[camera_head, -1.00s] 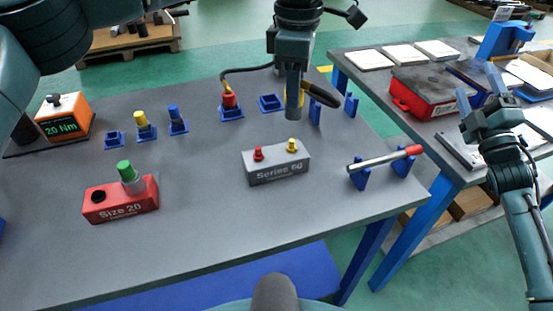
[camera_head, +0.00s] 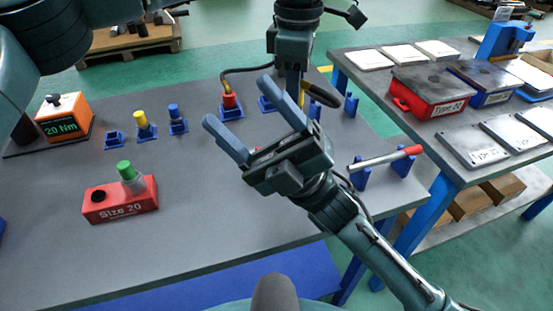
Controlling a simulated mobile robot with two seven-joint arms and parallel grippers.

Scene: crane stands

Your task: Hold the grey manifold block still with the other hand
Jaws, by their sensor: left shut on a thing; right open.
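The grey manifold block is almost entirely hidden behind my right gripper (camera_head: 238,101); a bit of its red plug (camera_head: 257,149) shows. My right gripper comes in from the lower right, above the table in front of the block, its two fingers spread and empty. I cannot tell whether it touches the block. My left gripper (camera_head: 292,92) points down from the top, behind the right fingers. It is shut on a black corded tool (camera_head: 322,96), which sticks out to its right; the grip itself is partly hidden.
A red Size 20 block (camera_head: 120,201) with a green-capped part stands at left. Blue holders with yellow, blue and red pieces stand along the back, near an orange 20 Nm display (camera_head: 64,117). A red-tipped rod (camera_head: 384,158) rests on blue stands at right. The front table area is clear.

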